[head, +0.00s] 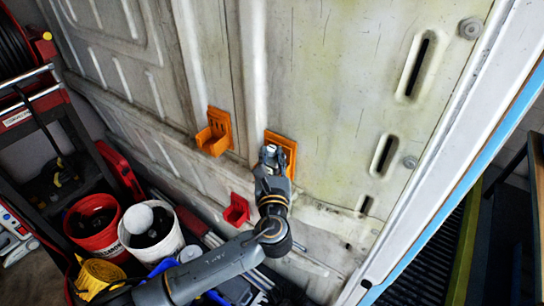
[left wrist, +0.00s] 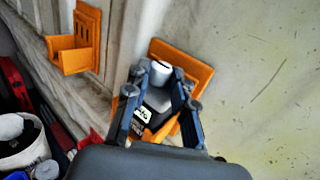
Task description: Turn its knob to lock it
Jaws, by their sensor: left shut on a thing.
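An orange holder (head: 284,148) is fixed to the pale van wall, right of a second orange holder. It also shows in the left wrist view (left wrist: 203,72), tilted, behind my fingers. In front of it is a light grey knob (left wrist: 160,71) with a dark slot on its face. Below the knob, a grey body with a small white label (left wrist: 143,115) shows between the fingers. My left gripper (head: 271,154) is at this holder, its two fingers (left wrist: 160,84) on either side of the knob and shut on it. The fingers partly hide the holder's lower part. My right gripper is in neither view.
The other orange holder (head: 214,132) stands empty to the left. A small red holder (head: 237,210) is lower down. A red bucket (head: 94,222) and a white bucket (head: 150,230) stand at lower left. The door frame (head: 450,150) bounds the right side.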

